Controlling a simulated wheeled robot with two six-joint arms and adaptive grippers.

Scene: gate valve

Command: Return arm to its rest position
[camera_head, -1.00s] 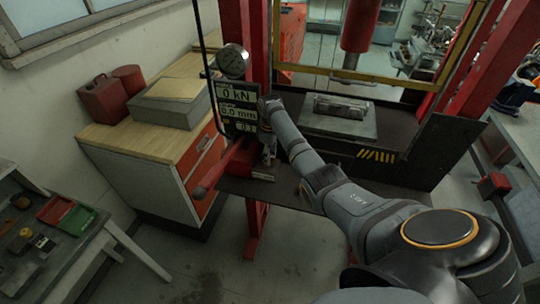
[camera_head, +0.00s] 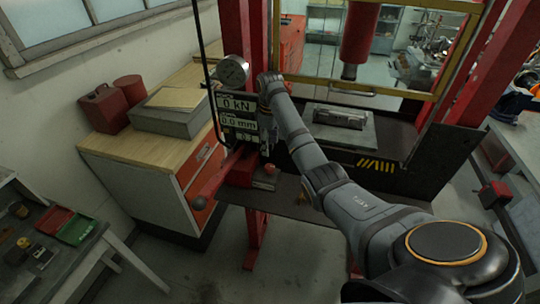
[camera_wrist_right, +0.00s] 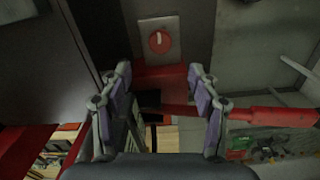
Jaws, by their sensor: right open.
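My right arm reaches from the lower right of the head view to the front of a red press. Its gripper (camera_head: 268,140) points down beside the press's display box (camera_head: 238,118), partly hidden by the wrist. In the right wrist view the gripper (camera_wrist_right: 161,82) is open, with its two padded fingers apart and nothing held between them. A red lever (camera_head: 215,178) slopes down to the left just below the gripper. In the wrist view a red bar (camera_wrist_right: 265,115) runs beyond the fingertips. My left gripper is not in view.
A red knob (camera_wrist_right: 159,42) on a grey plate lies ahead of the fingers. The press frame (camera_head: 258,40) stands close by, with a metal block (camera_head: 339,117) on its bed. A wooden-topped cabinet (camera_head: 120,150) is at left. Open floor (camera_head: 190,265) lies in front.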

